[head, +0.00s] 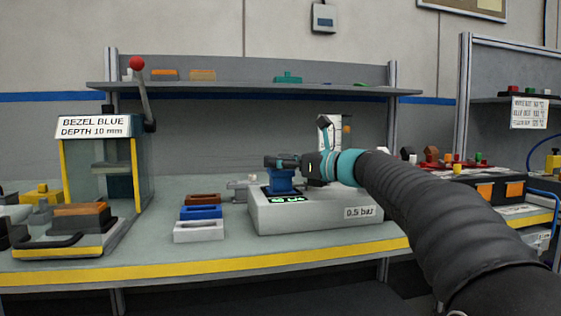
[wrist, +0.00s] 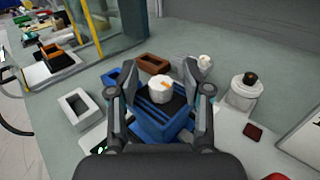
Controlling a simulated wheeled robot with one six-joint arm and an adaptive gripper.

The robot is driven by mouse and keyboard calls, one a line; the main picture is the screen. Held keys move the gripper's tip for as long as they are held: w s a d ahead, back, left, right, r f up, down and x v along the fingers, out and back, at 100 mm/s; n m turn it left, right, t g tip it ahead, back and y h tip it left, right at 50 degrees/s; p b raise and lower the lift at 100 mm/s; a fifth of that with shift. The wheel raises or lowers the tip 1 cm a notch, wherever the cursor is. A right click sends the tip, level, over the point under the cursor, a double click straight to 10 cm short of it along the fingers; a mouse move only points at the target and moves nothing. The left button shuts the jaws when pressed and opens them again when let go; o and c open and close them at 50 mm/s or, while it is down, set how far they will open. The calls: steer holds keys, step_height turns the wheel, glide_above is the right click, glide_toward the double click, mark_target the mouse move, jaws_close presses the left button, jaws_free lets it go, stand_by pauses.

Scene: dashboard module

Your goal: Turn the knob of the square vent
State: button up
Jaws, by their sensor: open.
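The square vent is a blue housing with dark slats; it shows in the wrist view (wrist: 158,128) and in the head view (head: 281,184) on top of a light grey fixture box (head: 330,212) labelled 0.5 bar. A white round knob (wrist: 159,92) with an orange mark sits on the vent in the wrist view. My gripper (wrist: 160,78) is open, with one finger on each side of the knob and visible gaps between. Contact cannot be confirmed. In the head view my gripper (head: 283,161) is just above the vent and hides the knob.
Brown (head: 203,199), blue (head: 201,212) and white (head: 199,231) bezel frames lie left of the fixture. A press (head: 105,170) with a red-knobbed lever stands farther left. A white container with a dark top (wrist: 244,90) stands right of the vent. A shelf (head: 250,88) spans the back.

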jaws_close()
steer(key=shift+m+t, duration=0.3)
steer(key=shift+t, duration=0.1)
steer(key=shift+s+a+m+t+h, duration=0.1)
steer(key=shift+m+t+h, duration=0.8)
steer(key=shift+t+h, duration=0.2)
steer(key=shift+m+t+h+b, duration=0.35)
steer(key=shift+m+t+h, duration=1.6)
steer(key=shift+h, duration=0.55)
steer(key=shift+m+h, duration=0.25)
steer(key=shift+h, duration=0.05)
jaws_free()
